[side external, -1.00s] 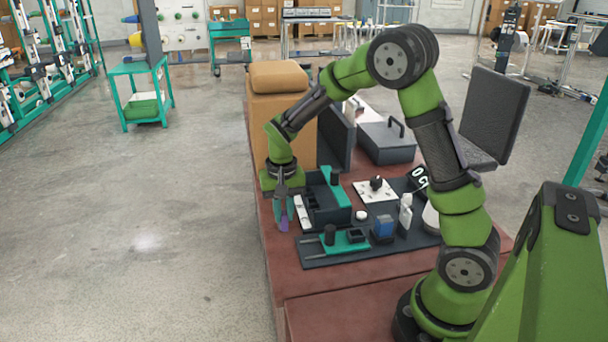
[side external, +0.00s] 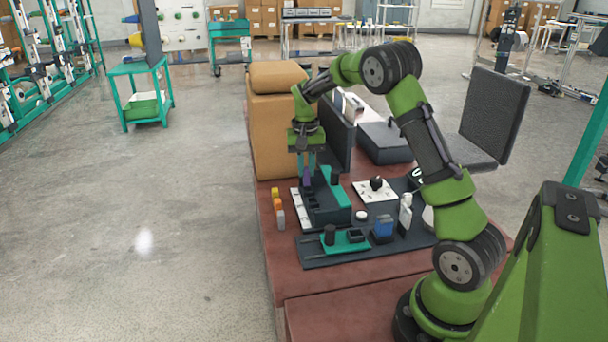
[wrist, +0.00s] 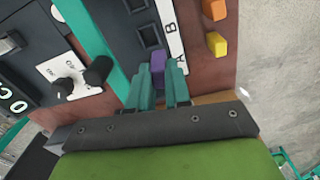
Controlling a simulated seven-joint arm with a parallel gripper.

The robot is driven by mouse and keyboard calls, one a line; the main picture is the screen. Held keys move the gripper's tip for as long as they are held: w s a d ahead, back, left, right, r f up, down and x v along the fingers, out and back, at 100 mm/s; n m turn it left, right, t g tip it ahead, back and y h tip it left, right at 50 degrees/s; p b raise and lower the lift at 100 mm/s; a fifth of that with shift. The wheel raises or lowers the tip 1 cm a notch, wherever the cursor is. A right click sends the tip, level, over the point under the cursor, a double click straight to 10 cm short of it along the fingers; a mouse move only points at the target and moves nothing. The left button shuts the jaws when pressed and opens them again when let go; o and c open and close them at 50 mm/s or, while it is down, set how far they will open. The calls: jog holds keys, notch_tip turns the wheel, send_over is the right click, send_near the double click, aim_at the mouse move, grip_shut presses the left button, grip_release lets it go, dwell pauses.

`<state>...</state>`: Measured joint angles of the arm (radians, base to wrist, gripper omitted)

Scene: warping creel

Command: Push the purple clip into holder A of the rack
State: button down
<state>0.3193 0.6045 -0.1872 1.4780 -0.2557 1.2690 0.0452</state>
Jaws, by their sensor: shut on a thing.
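My gripper (side external: 306,163) points down over the far end of the dark rack (side external: 325,210). Its teal fingers (wrist: 165,88) are shut on the purple clip (wrist: 158,62). The clip also shows below the fingers in the side view (side external: 306,178). In the wrist view a white strip (wrist: 172,35) with letters B and A runs along the rack (wrist: 112,18). The clip is beside the letter A, at that end of the rack. Holder A is mostly hidden by the clip and fingers. I cannot tell whether the clip touches it.
Yellow (side external: 275,192), orange (side external: 278,204) and pale (side external: 281,220) blocks stand left of the rack by the table edge. A tan padded block (side external: 280,125) and a dark upright panel (side external: 338,140) are close behind my gripper. A teal fixture (side external: 345,241) lies in front.

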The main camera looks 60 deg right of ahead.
jog(key=w+d+r+n, duration=0.1)
jog(key=w+d+r, duration=0.1)
jog(key=d, duration=0.2)
jog(key=shift+n, duration=0.3)
jog(key=shift+f, duration=2.45)
jog(key=shift+f, duration=0.1)
jog(key=shift+s+f, duration=0.1)
jog(key=shift+f, duration=0.1)
jog(key=shift+f, duration=0.6)
jog(key=shift+f, duration=0.6)
